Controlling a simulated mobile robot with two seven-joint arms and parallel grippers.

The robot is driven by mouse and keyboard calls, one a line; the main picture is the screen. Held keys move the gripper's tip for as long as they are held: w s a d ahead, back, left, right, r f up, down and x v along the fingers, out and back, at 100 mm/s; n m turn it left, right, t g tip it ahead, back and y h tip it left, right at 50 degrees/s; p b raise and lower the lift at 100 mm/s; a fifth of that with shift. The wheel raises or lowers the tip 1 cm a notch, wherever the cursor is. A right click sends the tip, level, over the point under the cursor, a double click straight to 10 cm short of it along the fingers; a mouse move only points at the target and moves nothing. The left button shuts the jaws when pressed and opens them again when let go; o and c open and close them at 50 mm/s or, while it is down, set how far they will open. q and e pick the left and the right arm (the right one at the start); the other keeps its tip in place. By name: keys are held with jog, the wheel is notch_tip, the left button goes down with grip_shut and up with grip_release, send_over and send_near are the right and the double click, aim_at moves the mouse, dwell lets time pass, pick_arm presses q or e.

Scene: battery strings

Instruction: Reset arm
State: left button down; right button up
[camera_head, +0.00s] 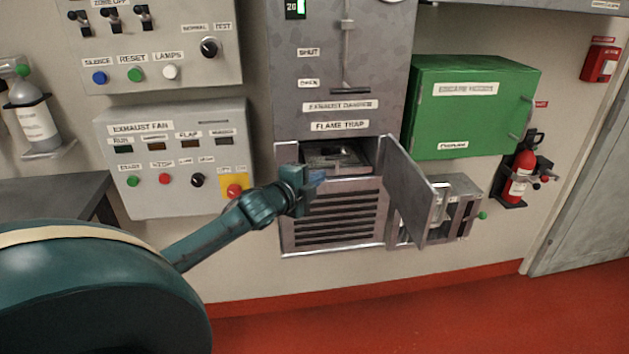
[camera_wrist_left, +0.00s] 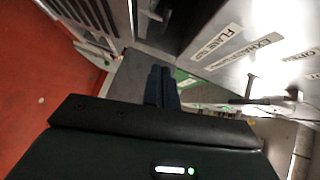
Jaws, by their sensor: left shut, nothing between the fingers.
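My left arm comes in from the left in the head view, and its gripper (camera_head: 316,178) is in front of the left side of the open flame trap compartment (camera_head: 350,155). The fingers are together and hold nothing; they also show shut in the left wrist view (camera_wrist_left: 161,85). A grey flame trap unit (camera_head: 336,160) sits inside the compartment, partly hidden in shadow. The compartment door (camera_head: 412,195) stands open, swung out to the right. My right gripper is not in either view.
A louvred vent (camera_head: 338,220) is below the compartment. The exhaust fan panel (camera_head: 180,155) is to the left, with switches above it. A green escape hoods box (camera_head: 465,105), a grey box (camera_head: 455,205) and a red extinguisher (camera_head: 520,172) are to the right. The red floor is clear.

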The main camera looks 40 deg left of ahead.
pick_arm(q)
jog(key=shift+s+r, duration=0.1)
jog(key=shift+s, duration=0.3)
jog(key=s+d+f+n+g+h+p, duration=0.1)
jog(key=s+d+f+n+g, duration=0.15)
jog(key=s+d+f, duration=0.45)
jog(key=s+d+f+n+g+h, duration=0.1)
jog(key=s+d+f+n+h, duration=0.2)
jog(key=d+f, duration=0.6)
jog(key=s+d+f+n+g, duration=0.1)
jog(key=s+d+f+n, duration=0.1)
jog(key=s+d, duration=0.5)
jog(key=s+d+f+n+g+p, duration=0.1)
jog(key=s+d+f+n, duration=0.1)
jog(key=s+d+n, duration=0.3)
jog(key=s+d, duration=0.2)
jog(key=shift+s+d+h, duration=0.15)
jog(key=shift+s+h, duration=0.15)
jog(key=shift+s, duration=0.1)
jog(key=shift+f, duration=0.1)
